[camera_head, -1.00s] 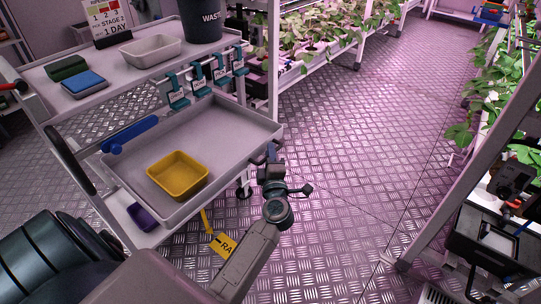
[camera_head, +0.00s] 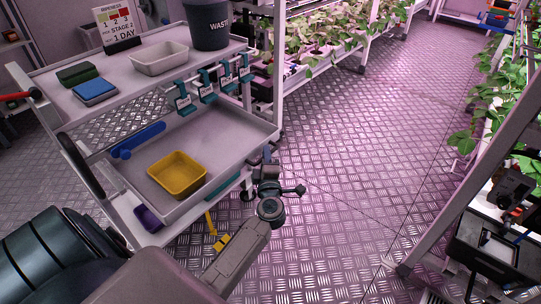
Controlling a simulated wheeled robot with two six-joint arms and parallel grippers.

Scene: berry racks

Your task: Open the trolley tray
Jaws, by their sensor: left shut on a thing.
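The trolley tray (camera_head: 215,130) is a wide, shallow grey tray on the trolley (camera_head: 50,112), below its top shelf, with its inside open to view. A yellow box (camera_head: 178,174) and a blue tool (camera_head: 136,140) lie in it. My left gripper (camera_head: 268,156) is at the near right edge of the tray, shut on that edge or a handle there. The exact contact is small and partly hidden by the gripper. My right gripper is not in view.
The top shelf carries a green block (camera_head: 78,75), a blue block (camera_head: 95,90), a pale tub (camera_head: 160,58), a sign (camera_head: 117,28) and a dark waste bin (camera_head: 208,24). Teal clips with labels (camera_head: 206,90) hang below. The metal floor (camera_head: 350,160) is clear on the right.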

